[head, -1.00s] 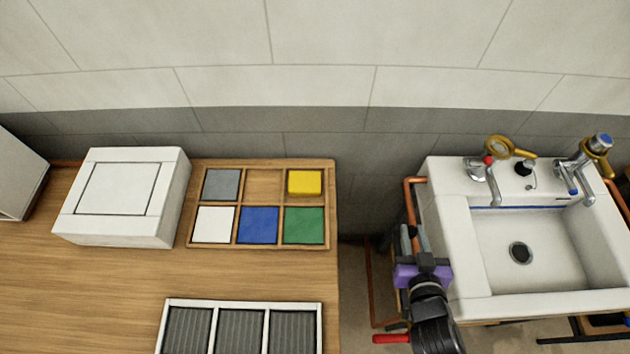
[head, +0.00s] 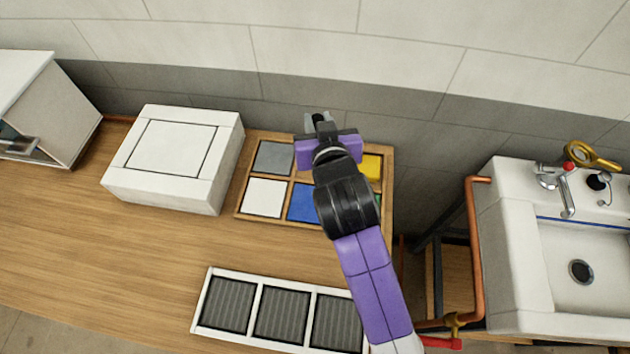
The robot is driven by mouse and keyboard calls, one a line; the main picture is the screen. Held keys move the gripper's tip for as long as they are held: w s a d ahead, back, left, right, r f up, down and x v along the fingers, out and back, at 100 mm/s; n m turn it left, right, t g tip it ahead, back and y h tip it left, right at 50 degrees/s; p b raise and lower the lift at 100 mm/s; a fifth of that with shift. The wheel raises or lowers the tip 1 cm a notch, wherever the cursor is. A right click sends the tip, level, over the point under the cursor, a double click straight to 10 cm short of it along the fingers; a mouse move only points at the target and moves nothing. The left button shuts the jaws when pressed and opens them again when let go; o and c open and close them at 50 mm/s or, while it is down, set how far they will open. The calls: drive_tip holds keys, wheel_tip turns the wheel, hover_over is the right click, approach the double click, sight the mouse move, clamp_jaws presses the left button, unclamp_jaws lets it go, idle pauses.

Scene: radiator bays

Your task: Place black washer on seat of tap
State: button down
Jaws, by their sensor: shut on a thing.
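My gripper (head: 318,124) is above the back of a wooden sorting tray (head: 240,205), near its top middle compartment. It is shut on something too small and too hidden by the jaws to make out. I cannot see a black washer for certain. The tap (head: 548,178) with a red mark stands at the back left of the white sink, far to the right of my gripper. A brass ring-shaped piece (head: 590,158) shows behind it. The tap's seat is too small to make out.
The tray holds grey (head: 273,158), white (head: 264,197), blue (head: 303,202) and yellow (head: 372,168) squares. A white box (head: 165,150) stands left of it, a slatted panel (head: 258,287) in front. A gap with copper pipe (head: 476,250) separates bench and sink (head: 510,245).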

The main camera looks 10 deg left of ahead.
wheel_tip(320, 180, down, 16)
drive_tip(key=shift+a+r, duration=0.1)
drive_tip(key=shift+r, duration=0.05)
drive_tip(key=shift+f, duration=1.95)
drive_tip(key=shift+f+b, duration=0.2)
drive_tip(key=shift+b, duration=0.15)
drive_tip(key=c, duration=1.2)
unclamp_jaws()
drive_tip(key=shift+r, duration=0.1)
